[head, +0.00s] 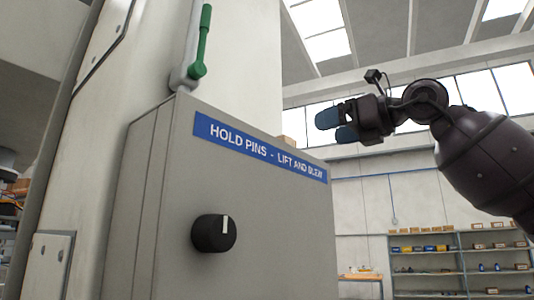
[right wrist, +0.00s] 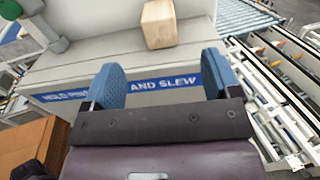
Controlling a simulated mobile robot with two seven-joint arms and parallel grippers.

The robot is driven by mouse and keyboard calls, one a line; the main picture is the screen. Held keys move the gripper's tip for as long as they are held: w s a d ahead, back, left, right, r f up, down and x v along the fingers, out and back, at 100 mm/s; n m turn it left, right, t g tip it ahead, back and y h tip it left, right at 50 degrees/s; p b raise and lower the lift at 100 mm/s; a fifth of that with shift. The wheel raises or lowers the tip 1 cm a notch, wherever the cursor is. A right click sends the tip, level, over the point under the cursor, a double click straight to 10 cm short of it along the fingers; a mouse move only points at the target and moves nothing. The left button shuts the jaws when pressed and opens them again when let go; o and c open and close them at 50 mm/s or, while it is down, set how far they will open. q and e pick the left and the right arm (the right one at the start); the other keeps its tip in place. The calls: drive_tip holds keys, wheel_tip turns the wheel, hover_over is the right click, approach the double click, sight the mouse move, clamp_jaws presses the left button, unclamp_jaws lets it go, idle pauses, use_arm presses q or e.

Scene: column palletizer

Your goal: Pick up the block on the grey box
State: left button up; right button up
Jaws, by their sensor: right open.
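The grey box (head: 240,220) stands in the middle of the head view, with a blue label reading "HOLD PINS - LIFT AND SLEW" and a black knob. The block (right wrist: 162,23) is light wood-brown and sits on top of the box in the right wrist view. In the head view only a sliver of the block (head: 287,141) shows above the box's top edge. My right gripper (head: 335,125) is open and empty, right of the box and about level with its top. In the right wrist view its blue fingertips (right wrist: 162,84) are apart, short of the block. My left gripper is not in view.
A green-handled lever (head: 202,42) rises at the box's left rear beside a pale column. A roller conveyor (right wrist: 255,20) runs right of the box in the wrist view. A brown carton (right wrist: 28,142) is at lower left. Shelves (head: 460,262) stand far behind.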

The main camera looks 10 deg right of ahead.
sight(292, 139)
drive_tip(key=p+x, duration=0.1)
drive_tip(key=x, duration=0.4)
drive_tip(key=shift+w+a+p, duration=0.15)
drive_tip(key=shift+a+p, duration=0.05)
drive_tip(key=shift+p, duration=0.1)
drive_tip(key=shift+w+a+r, duration=0.1)
drive_tip(key=shift+w+a, duration=0.15)
drive_tip(key=p+x, duration=0.2)
drive_tip(key=x, duration=0.2)
drive_tip(key=shift+w+a, duration=0.1)
drive_tip(key=shift+a, duration=0.1)
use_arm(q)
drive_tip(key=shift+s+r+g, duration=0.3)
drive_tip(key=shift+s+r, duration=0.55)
use_arm(e)
drive_tip(key=shift+c, duration=0.3)
drive_tip(key=c, duration=1)
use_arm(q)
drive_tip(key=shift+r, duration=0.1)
